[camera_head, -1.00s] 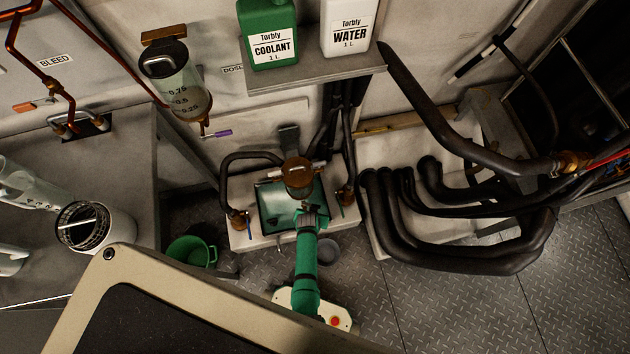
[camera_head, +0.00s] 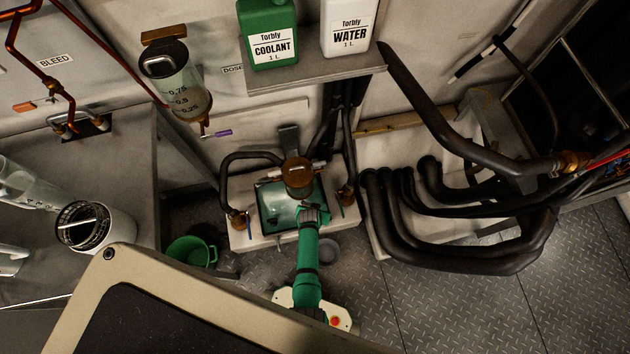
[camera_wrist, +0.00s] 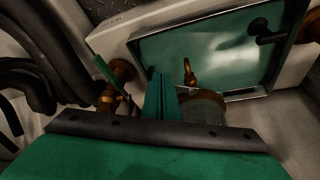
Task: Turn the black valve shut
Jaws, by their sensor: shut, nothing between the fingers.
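My gripper (camera_wrist: 160,96) shows in the wrist view with its narrow green fingers shut and empty, above the near side of a shallow green tank (camera_wrist: 205,50). A black knob-like piece with a short bar (camera_wrist: 264,32) sits at the tank's right end in this view, well apart from my fingertips. I cannot tell for certain that it is the black valve. A small brass fitting (camera_wrist: 189,72) is just right of the fingers. In the head view my green arm reaches to the tank (camera_head: 278,212), and the fingertips cannot be made out.
Black hoses (camera_head: 455,258) bend across the right side. A green-handled valve (camera_head: 342,211) and a blue-handled one (camera_head: 250,234) flank the tank. A brown cylinder (camera_head: 299,174) stands over it. A shelf (camera_head: 310,72) with bottles is behind. A green bucket (camera_head: 190,253) stands left.

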